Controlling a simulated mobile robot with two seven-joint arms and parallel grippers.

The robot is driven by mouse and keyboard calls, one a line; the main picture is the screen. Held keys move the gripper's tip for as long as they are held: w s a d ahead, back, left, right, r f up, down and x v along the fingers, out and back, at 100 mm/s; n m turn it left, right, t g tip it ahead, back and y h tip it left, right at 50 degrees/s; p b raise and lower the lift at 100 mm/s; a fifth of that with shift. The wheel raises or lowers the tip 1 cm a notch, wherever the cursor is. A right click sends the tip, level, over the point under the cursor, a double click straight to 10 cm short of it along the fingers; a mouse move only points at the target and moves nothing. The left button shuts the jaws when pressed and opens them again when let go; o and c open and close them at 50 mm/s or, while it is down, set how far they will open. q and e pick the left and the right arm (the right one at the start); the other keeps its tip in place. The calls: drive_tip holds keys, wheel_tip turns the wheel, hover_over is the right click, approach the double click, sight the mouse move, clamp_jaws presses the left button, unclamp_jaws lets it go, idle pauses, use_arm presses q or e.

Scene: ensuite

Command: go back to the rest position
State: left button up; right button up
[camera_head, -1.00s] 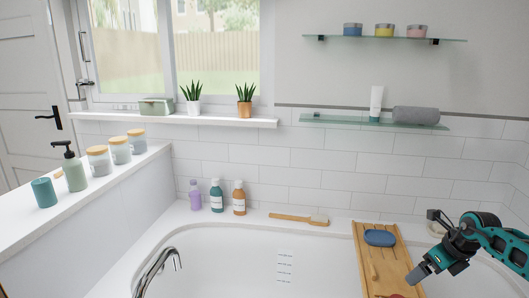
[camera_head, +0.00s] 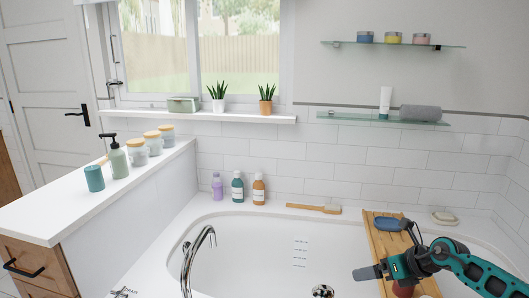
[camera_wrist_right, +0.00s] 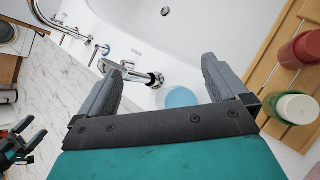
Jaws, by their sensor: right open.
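My right gripper (camera_head: 368,272) reaches in from the lower right over the bath, beside the wooden bath tray (camera_head: 377,229). In the right wrist view its two fingers (camera_wrist_right: 163,78) are spread apart with nothing between them. A black and teal gripper, apparently my left (camera_wrist_right: 25,140), shows small at the lower left edge of that view; its jaws are too small to judge. It is not in the head view.
A tap (camera_head: 195,250) rises at the bath's near left. Bottles (camera_head: 237,188) and a brush (camera_head: 315,208) line the back rim. The bath's middle is clear.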

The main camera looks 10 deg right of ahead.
drive_tip(key=a+r+m+t+y, duration=0.1)
drive_tip(key=a, duration=0.2)
drive_tip(key=a+r+m+t+y, duration=0.1)
drive_tip(key=a, duration=0.3)
drive_tip(key=a+r+m+t+y, duration=0.1)
drive_tip(key=a, duration=0.3)
drive_tip(key=shift+m+t+y, duration=0.3)
drive_tip(key=shift+t+y, duration=0.1)
drive_tip(key=a+r+m+t, duration=0.2)
drive_tip(key=m, duration=0.1)
drive_tip(key=shift+s+a+r, duration=0.25)
drive_tip(key=shift+s+a, duration=0.15)
drive_tip(key=s+f+m+g+h, duration=0.3)
drive_tip(key=s+m, duration=0.7)
drive_tip(key=s, duration=0.1)
drive_tip(key=s+f+m+g+h, duration=0.2)
drive_tip(key=s+m+g+h, duration=0.1)
drive_tip(key=s+m, duration=0.75)
drive_tip(key=s+f+m+g+h, duration=0.3)
drive_tip(key=s+m, duration=0.7)
drive_tip(key=s, duration=0.2)
drive_tip(key=w+a+f+t+y, duration=0.2)
drive_tip(key=w+f+t, duration=0.4)
drive_tip(key=w+f, duration=0.2)
drive_tip(key=shift+f+n+t, duration=0.25)
drive_tip(key=shift+n+t, duration=0.1)
drive_tip(key=shift+t, duration=0.05)
